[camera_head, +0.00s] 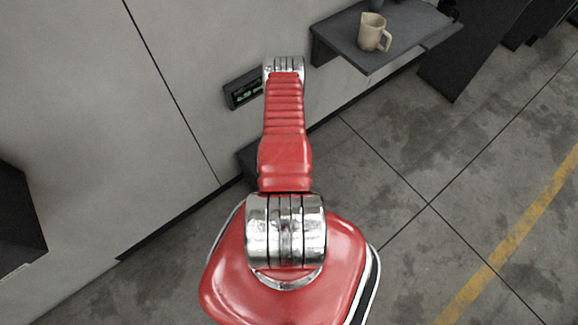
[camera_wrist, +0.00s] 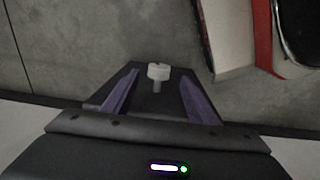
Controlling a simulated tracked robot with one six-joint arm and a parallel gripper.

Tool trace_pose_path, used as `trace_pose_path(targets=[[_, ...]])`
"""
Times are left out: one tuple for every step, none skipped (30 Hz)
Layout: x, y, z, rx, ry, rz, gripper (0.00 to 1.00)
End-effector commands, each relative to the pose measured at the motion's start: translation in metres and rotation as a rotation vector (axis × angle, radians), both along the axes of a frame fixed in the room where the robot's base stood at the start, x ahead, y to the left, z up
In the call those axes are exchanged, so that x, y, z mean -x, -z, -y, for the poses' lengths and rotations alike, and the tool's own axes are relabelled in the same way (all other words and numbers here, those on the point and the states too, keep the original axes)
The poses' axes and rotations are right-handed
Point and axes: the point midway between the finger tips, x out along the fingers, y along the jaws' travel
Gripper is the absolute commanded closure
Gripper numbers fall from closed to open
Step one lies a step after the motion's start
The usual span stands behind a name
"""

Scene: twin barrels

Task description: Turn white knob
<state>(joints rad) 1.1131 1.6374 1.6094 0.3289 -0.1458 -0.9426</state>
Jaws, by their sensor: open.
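The white knob (camera_wrist: 158,71) shows in the wrist view, with a short pale stem below it, in front of a dark box (camera_wrist: 151,103). My gripper (camera_wrist: 160,79) is open, with one purple finger to the left of the knob and one to the right. Gaps show between the knob and both fingers; how far the knob lies from them in depth I cannot tell. In the head view my red arm hides the gripper and the knob.
In the head view a grey wall shelf (camera_head: 345,48) at upper right carries a beige mug (camera_head: 374,33). A dark panel with a green display (camera_head: 245,91) is on the wall left of my arm. A dark block (camera_head: 28,226) stands at far left. Open floor lies at right.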

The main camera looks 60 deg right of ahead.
Motion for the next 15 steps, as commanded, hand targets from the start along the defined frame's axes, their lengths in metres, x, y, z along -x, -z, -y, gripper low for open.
trace_pose_path(targets=[[0.001,0.006,0.0,0.0,0.0,0.0,0.47],[0.001,0.009,0.0,0.0,0.0,0.0,0.47],[0.001,0.014,0.0,0.0,-0.001,0.0,0.47],[0.001,0.017,0.0,0.0,-0.001,0.0,0.47],[0.001,0.02,0.001,0.0,0.0,0.0,0.47],[0.001,0.024,0.001,0.0,0.0,0.0,0.47],[0.001,0.027,0.001,0.0,0.0,0.0,0.47],[0.001,0.03,0.001,0.0,0.0,0.0,0.47],[0.001,0.035,0.001,0.0,0.0,0.0,0.47],[0.002,0.038,0.001,0.0,0.0,0.0,0.47],[0.001,0.041,0.002,0.0,0.0,0.0,0.47],[0.001,0.044,0.002,0.0,0.0,0.0,0.47],[0.002,0.047,0.002,0.0,0.0,-0.001,0.47],[0.002,0.05,0.002,0.0,0.0,-0.001,0.47],[0.002,0.052,0.003,0.0,0.0,0.0,0.47]])
